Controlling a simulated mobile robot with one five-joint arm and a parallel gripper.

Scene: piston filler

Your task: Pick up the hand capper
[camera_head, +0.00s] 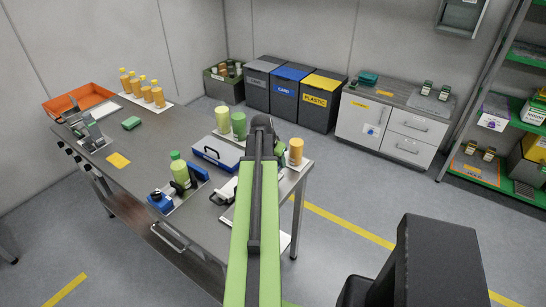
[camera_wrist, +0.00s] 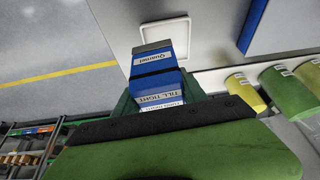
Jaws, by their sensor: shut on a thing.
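In the wrist view my gripper (camera_wrist: 162,92) has its green fingers on either side of a blue and grey block with white labels, which I take to be the hand capper (camera_wrist: 153,66). One label seems to read "TILL TIGHT". The block sticks out beyond the fingers above a pale surface with a white square outline (camera_wrist: 162,30). I cannot tell whether it touches that surface. In the head view my green arm reaches over the right end of the table, and it hides the fingers and the held block.
The grey table (camera_head: 130,165) carries an orange tray (camera_head: 78,98), orange bottles (camera_head: 140,87), green bottles (camera_head: 238,123), a blue-edged case (camera_head: 214,152) and a blue device (camera_head: 160,201). Bins (camera_head: 290,90) and a cabinet (camera_head: 385,125) stand behind.

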